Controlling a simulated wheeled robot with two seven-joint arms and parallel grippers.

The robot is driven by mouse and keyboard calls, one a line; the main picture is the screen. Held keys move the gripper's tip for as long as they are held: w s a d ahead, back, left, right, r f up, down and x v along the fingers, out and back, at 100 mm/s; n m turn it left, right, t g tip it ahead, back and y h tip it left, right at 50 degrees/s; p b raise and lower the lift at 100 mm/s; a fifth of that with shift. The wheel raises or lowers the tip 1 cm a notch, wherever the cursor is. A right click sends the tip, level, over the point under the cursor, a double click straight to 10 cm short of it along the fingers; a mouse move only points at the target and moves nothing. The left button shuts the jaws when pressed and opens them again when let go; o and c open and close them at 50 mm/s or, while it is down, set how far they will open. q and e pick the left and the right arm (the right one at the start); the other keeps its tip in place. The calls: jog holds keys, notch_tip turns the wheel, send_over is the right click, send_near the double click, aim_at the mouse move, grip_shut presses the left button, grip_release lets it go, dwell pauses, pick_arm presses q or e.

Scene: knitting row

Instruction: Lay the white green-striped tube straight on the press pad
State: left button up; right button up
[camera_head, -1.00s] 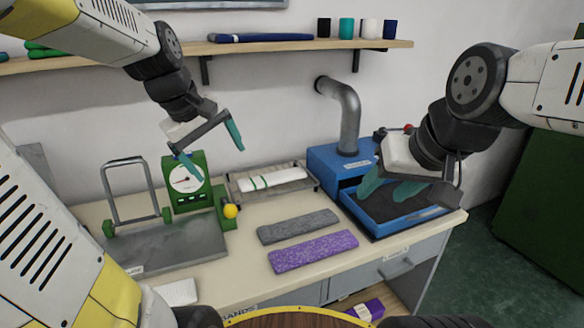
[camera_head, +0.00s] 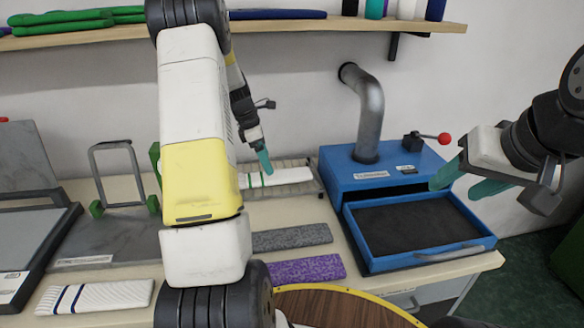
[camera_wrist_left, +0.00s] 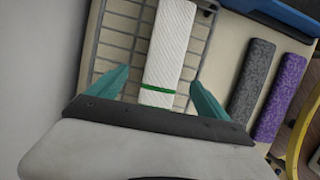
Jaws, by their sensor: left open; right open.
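The white green-striped tube (camera_head: 288,176) lies flat in a wire tray (camera_head: 318,186) at the back of the table. In the left wrist view the tube (camera_wrist_left: 168,50) runs up the picture, with a green stripe near its lower end. My left gripper (camera_wrist_left: 160,88) is open, with one finger on each side of the tube and gaps showing. In the head view my arm hides part of that gripper (camera_head: 263,165). The press pad (camera_head: 415,228) is the dark, empty surface in the blue press's pulled-out drawer. My right gripper (camera_head: 464,180) is open and empty above the drawer's right side.
A grey knitted strip (camera_head: 291,237) and a purple strip (camera_head: 304,269) lie in front of the tray. A white blue-striped tube (camera_head: 95,296) lies front left. The blue press (camera_head: 370,168) has a red-knobbed lever and a grey pipe. A shelf (camera_head: 330,27) runs above.

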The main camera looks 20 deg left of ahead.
aim_at(273, 178)
pick_arm(q)
jog(key=x, duration=0.6)
jog(key=shift+s+d, duration=0.15)
jog(key=shift+s, duration=0.1)
jog(key=shift+r, duration=0.1)
jog(key=c, duration=1.4)
jog(key=shift+r, duration=0.1)
